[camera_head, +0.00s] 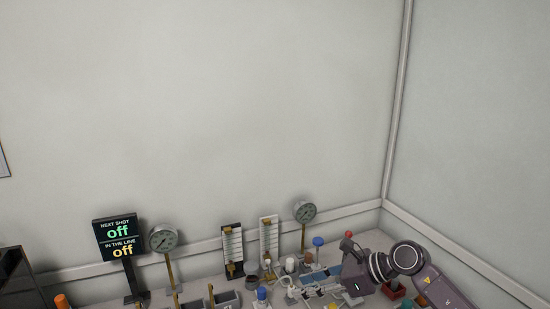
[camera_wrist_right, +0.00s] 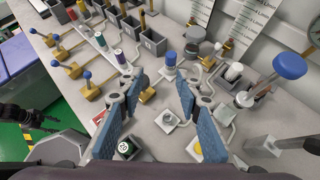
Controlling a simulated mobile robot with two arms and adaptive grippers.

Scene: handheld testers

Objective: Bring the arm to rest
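My right arm (camera_head: 404,258) reaches in from the lower right in the head view. Its gripper (camera_head: 352,282) is low over the bench of testers, and its fingertips are hard to make out there. In the right wrist view the gripper (camera_wrist_right: 158,88) has its two blue-padded fingers apart with nothing held between them. Beyond the fingertips stands a small blue-capped fitting (camera_wrist_right: 170,62); below it, between the fingers, is a square plate with a grey knob (camera_wrist_right: 169,118).
A sign (camera_head: 118,236) reads "off" twice. Two gauges (camera_head: 163,238) (camera_head: 305,212) and two scale panels (camera_head: 232,243) (camera_head: 269,236) stand at the back. A blue knob (camera_wrist_right: 290,66) rises right of the fingers. Blue-handled brass valves (camera_wrist_right: 86,77) lie left. The wall above is bare.

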